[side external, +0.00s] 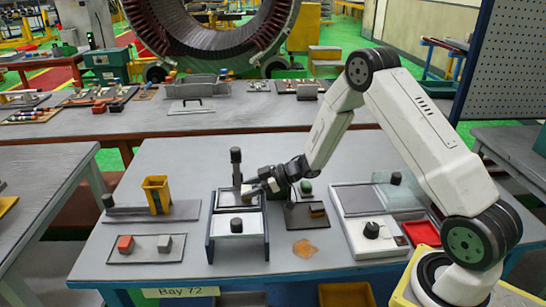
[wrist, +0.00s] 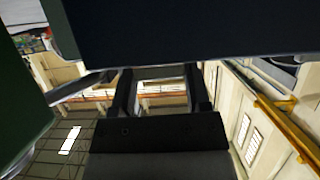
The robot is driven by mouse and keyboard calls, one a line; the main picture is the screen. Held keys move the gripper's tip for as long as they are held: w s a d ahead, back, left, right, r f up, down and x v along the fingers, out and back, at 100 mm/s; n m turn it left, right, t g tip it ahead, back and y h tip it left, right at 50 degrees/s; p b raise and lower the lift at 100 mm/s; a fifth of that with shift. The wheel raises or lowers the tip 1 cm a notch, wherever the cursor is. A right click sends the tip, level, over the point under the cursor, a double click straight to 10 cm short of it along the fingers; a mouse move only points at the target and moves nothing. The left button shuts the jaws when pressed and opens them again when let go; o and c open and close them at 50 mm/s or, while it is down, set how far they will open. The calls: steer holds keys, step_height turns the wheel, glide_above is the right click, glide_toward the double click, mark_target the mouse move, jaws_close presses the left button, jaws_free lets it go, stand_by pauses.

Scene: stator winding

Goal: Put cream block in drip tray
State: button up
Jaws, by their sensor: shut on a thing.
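My gripper (side external: 256,187) is at the blue-sided rack in the side external view, tilted down to the left. It is shut on a small pale piece at its tips, which appears to be the cream block (side external: 246,191); the gripper partly hides it. The block is close over the back part of the rack (side external: 209,238), beside a dark upright post (side external: 236,165). I cannot tell if it touches the rack. In the wrist view the two dark fingers (wrist: 158,92) show, with a dark mass above them. No tray is clearly marked as the drip tray.
An orange patch (side external: 304,248), a scale-like unit (side external: 362,250) and a red tray (side external: 422,234) are at right.

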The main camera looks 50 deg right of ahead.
steer(key=shift+f, duration=0.2)
steer(key=o, duration=1.3)
steer(key=shift+v, duration=3.85)
steer(key=shift+r, duration=0.2)
